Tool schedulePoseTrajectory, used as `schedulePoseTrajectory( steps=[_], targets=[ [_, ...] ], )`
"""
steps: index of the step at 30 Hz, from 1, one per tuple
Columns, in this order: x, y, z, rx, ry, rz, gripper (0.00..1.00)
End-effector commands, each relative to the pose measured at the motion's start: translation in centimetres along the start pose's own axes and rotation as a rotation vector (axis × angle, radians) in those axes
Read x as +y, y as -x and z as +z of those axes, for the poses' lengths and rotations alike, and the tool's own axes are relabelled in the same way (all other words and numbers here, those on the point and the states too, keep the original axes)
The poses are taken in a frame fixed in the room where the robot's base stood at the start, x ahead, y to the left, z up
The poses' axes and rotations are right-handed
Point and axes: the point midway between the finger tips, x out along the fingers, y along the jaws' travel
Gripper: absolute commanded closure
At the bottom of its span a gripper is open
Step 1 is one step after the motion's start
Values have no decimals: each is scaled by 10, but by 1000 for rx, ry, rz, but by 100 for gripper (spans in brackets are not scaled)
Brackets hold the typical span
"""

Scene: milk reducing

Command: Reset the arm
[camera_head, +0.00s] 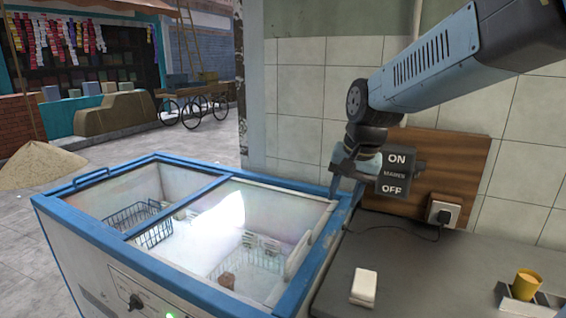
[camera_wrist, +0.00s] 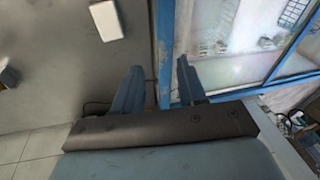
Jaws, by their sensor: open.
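My arm reaches in from the upper right in the head view. My gripper (camera_head: 349,186) hangs in front of the tiled wall, above the right rim of the blue chest freezer (camera_head: 160,262). In the wrist view my gripper (camera_wrist: 158,80) shows two blue fingers spread apart with nothing between them. The freezer rim (camera_wrist: 164,50) passes behind the fingers there.
A white block (camera_head: 364,287) lies on the grey counter (camera_head: 430,275). A yellow cup (camera_head: 526,284) stands at the counter's right edge. A socket with a plug and cord (camera_head: 443,212) is on the wooden board (camera_head: 460,165). Wire baskets (camera_head: 150,228) sit inside the freezer.

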Motion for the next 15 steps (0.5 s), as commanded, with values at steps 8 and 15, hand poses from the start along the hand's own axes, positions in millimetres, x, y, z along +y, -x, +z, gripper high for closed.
schedulePoseTrajectory(
  steps=[8,15],
  targets=[
    [50,38,30,116,134,11,59],
    [90,60,59,209,247,40,59]
  ],
)
